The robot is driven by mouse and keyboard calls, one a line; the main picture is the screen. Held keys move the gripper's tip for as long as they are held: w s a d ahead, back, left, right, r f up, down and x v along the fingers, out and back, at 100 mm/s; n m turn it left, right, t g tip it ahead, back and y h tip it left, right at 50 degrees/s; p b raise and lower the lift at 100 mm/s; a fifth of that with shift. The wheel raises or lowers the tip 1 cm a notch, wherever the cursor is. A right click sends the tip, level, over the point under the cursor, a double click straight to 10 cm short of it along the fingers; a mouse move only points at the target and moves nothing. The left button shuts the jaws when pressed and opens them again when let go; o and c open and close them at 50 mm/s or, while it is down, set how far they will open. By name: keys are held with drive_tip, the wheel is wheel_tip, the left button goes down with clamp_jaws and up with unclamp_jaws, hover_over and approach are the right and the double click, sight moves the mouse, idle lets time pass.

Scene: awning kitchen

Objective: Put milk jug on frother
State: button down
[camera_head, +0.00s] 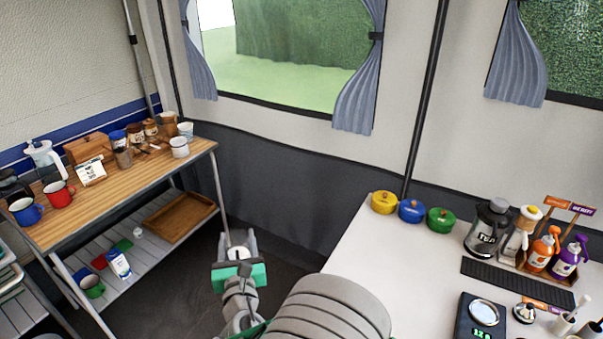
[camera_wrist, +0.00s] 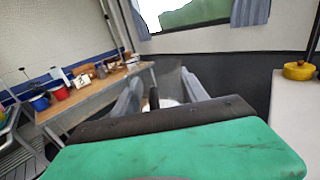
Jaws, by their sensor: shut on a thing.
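My gripper (camera_head: 238,244) is in the gap between the wooden table and the white counter, pointing away from me. Its fingers are shut on a small white item with a dark handle, which looks like the milk jug (camera_head: 239,254). The fingers and green gripper body hide most of it. In the wrist view its dark handle (camera_wrist: 154,98) and a bit of white show between the fingers. A black device (camera_head: 468,317) with a round pale plate and green digits stands on the counter at lower right. I cannot tell whether it is the frother.
The white counter (camera_head: 385,262) holds yellow, blue and green pots (camera_head: 411,211), a labelled black-and-clear jar (camera_head: 488,228), syrup bottles (camera_head: 542,249) and a dark mat (camera_head: 515,285). The wooden table (camera_head: 110,205) at left is crowded with mugs and jars. The counter's front-left area is clear.

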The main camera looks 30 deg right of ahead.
drive_tip(key=s+d+m+g+h+b, duration=0.3)
drive_tip(key=s+d, duration=0.2)
drive_tip(key=d, duration=0.5)
drive_tip(key=s+d+m+g+h+b, duration=0.3)
drive_tip(key=s+d+h, duration=0.15)
drive_tip(key=d, duration=0.65)
drive_tip(key=s+d+m+g+h+b, duration=0.3)
drive_tip(key=s+d, duration=0.2)
drive_tip(key=d, duration=0.5)
drive_tip(key=s+d+m+g+b, duration=0.3)
drive_tip(key=s+g, duration=0.1)
drive_tip(key=s, duration=0.7)
drive_tip(key=s+d+f+m+g+h+b, duration=0.15)
drive_tip(key=s+d+g, duration=0.25)
drive_tip(key=s, duration=0.7)
drive_tip(key=s+d+m+g+b, duration=0.3)
drive_tip(key=s+m+g, duration=0.15)
drive_tip(key=s, duration=0.65)
drive_tip(key=b, duration=0.6)
hover_over(491, 310)
drive_tip(key=shift+n, duration=0.4)
drive_tip(key=f, duration=0.9)
drive_tip(key=shift+s+a, duration=0.2)
drive_tip(key=shift+a, duration=0.2)
drive_tip(key=f, duration=0.1)
drive_tip(key=f+b, duration=0.2)
drive_tip(key=shift+w+d+f, duration=0.2)
drive_tip(key=shift+d+f, duration=0.15)
drive_tip(key=shift+f, duration=0.05)
drive_tip(key=shift+r, duration=0.1)
